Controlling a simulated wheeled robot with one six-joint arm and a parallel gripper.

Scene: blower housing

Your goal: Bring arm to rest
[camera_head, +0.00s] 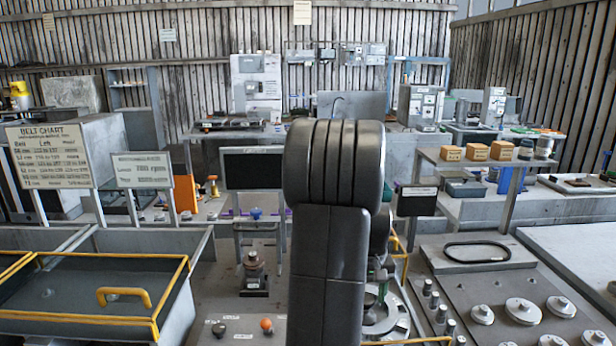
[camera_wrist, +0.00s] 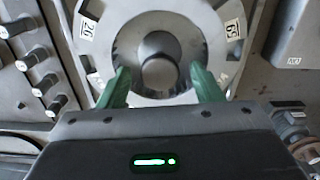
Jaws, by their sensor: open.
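My gripper (camera_wrist: 160,90) shows in the wrist view with its two green fingers spread apart. It is open and nothing is between the fingertips. Beyond the fingers is a round grey ring with a dark central hub (camera_wrist: 158,62) and number labels, one reading 26. In the head view my dark arm stands upright in the middle and hides much of the bench behind it. The round fixture (camera_head: 385,318) partly shows to the right of my arm, low in the picture.
A yellow-railed bin (camera_head: 90,290) stands at the left. A plate with several pulleys (camera_head: 523,311) and a black belt (camera_head: 476,252) lies at the right. A belt chart sign (camera_head: 50,157) stands at the left. An orange knob (camera_head: 266,324) is near my arm.

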